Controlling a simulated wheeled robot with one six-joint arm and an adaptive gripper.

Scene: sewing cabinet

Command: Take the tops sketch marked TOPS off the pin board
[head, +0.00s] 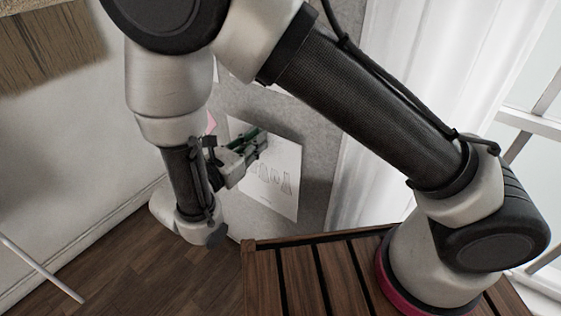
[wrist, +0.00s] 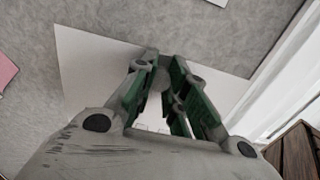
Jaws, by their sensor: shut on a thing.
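A white paper sheet with several small garment drawings (head: 279,180) is at the grey pin board (head: 318,155) in the head view. Its marking is too small to read. The sheet also shows in the wrist view (wrist: 92,70), spread behind the fingers. My gripper (head: 257,141) is at the sheet's upper part, and its green-padded fingers are shut on it. In the wrist view the fingertips (wrist: 162,66) meet near the sheet's upper edge. The fingers hide the gripped spot, and I cannot tell whether the sheet touches the board.
A pink paper (head: 211,122) is on the board left of the sheet, and it also shows in the wrist view (wrist: 6,68). A white curtain (head: 375,150) hangs to the right. A slatted dark wooden top (head: 300,275) lies below. Wood floor is open at lower left.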

